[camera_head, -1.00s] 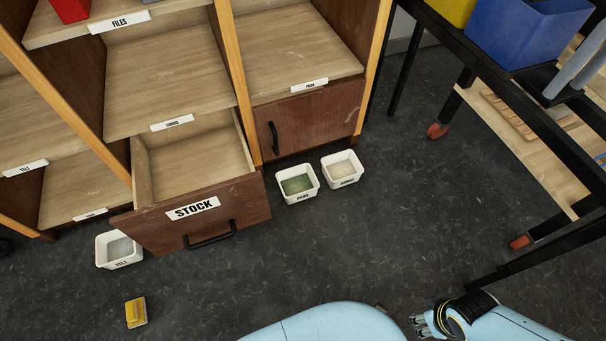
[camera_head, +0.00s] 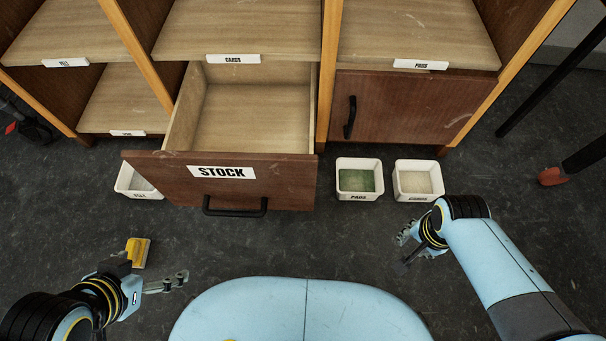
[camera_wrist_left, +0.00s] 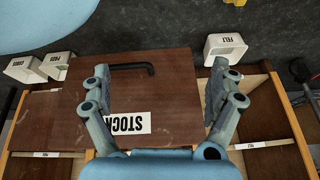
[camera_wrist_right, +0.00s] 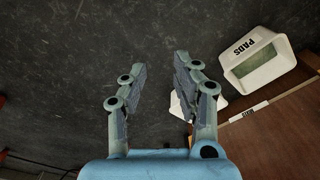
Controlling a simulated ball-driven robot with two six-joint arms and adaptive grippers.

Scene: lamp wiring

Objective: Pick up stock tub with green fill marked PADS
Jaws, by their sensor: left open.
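The PADS tub (camera_head: 359,185) is a small white tub with green fill. It stands on the floor just right of the open STOCK drawer, below the closed cabinet door. It shows in the right wrist view (camera_wrist_right: 262,72) at upper right, outside the fingers, and in the left wrist view (camera_wrist_left: 57,62) at far left. My right gripper (camera_head: 408,246) is open and empty, nearer to me and right of the PADS tub. My left gripper (camera_head: 163,272) is open and empty at lower left, far from the tub; in its wrist view its fingers span the STOCK drawer front.
A second white tub (camera_head: 418,181) with pale fill stands close right of the PADS tub. The STOCK drawer (camera_head: 270,178) juts out on its left. A FELT tub (camera_head: 135,183) and a yellow object (camera_head: 138,250) are at left. Floor before the tubs is clear.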

